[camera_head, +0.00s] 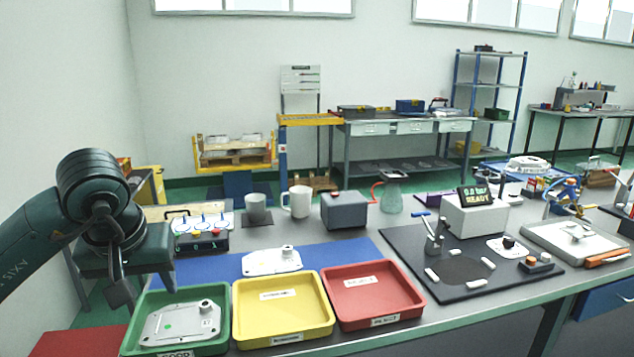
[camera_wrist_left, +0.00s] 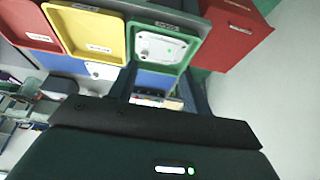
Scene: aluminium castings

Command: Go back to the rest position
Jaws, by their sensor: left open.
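My left gripper (camera_head: 141,284) hangs open over the left end of the bench, beside and above the green tray (camera_head: 226,318). In the left wrist view its two dark fingers (camera_wrist_left: 160,84) stand apart with nothing between them. A grey casting (camera_head: 182,324) lies in the green tray; it also shows in the wrist view (camera_wrist_left: 160,47). Another light casting (camera_head: 272,261) lies on the blue mat (camera_head: 338,254). The yellow tray (camera_head: 302,338) and red tray (camera_head: 412,303) look empty apart from their labels. My right gripper is not in view.
A test device with a READY display (camera_head: 474,216) stands on a black mat (camera_head: 400,240) at the right. A grey box (camera_head: 344,211), white mug (camera_head: 298,201) and glass flask (camera_head: 392,193) stand behind the trays. A red bin (camera_wrist_left: 230,35) is left of the bench.

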